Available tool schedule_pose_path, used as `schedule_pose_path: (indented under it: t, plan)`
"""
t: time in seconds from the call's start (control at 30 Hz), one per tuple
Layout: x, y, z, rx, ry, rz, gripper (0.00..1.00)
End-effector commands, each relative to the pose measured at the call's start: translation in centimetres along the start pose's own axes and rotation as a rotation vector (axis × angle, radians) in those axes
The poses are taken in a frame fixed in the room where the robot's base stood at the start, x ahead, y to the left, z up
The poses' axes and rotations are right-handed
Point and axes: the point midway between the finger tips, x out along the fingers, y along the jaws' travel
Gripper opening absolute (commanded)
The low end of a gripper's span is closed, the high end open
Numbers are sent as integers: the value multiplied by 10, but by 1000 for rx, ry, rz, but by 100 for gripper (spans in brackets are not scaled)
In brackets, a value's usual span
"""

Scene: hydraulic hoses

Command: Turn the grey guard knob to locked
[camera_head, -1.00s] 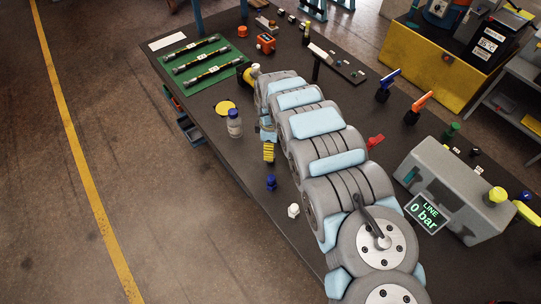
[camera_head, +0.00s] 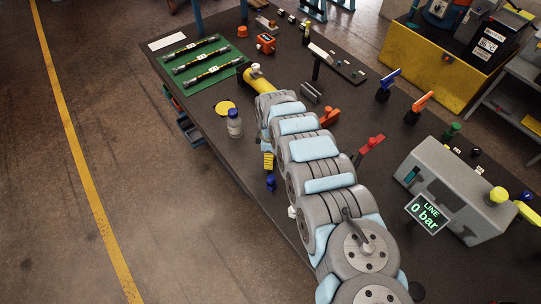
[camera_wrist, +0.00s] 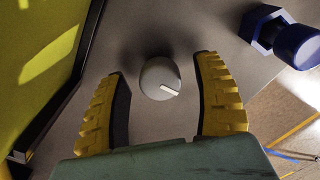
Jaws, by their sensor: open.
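The grey guard knob (camera_wrist: 160,76) is round, with a white pointer line aimed to the lower right in the wrist view. My gripper (camera_wrist: 162,66) is open, with one ribbed yellow finger on each side of the knob. Gaps show between the knob and both fingers, so they look apart from it. In the head view, a yellow finger of my gripper (camera_head: 268,161) shows beside my arm near the bench's left edge; the knob cannot be made out there. No locked marking is readable.
A blue knob-like fitting (camera_wrist: 296,42) stands near the right finger in the wrist view; a blue fitting (camera_head: 271,182) shows in the head view. A grey LINE box (camera_head: 455,190) reads 0 bar.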

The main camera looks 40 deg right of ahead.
Motion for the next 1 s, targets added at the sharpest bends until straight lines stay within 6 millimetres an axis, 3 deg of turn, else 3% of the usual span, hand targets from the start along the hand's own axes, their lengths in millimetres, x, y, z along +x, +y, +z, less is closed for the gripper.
schedule_pose_path:
  t: [0.07, 0.1, 0.3, 0.33, 0.67, 1.0]
  plan:
    - [0, 0, 0, 0, 0, 0, 67]
    - [0, 0, 0, 0, 0, 0, 61]
    - [0, 0, 0, 0, 0, 0, 4]
    - [0, 0, 0, 0, 0, 0, 1]
    - [-1, 0, 0, 42, -1, -1, 0]
    - [-2, -2, -1, 268, -3, -4, 0]
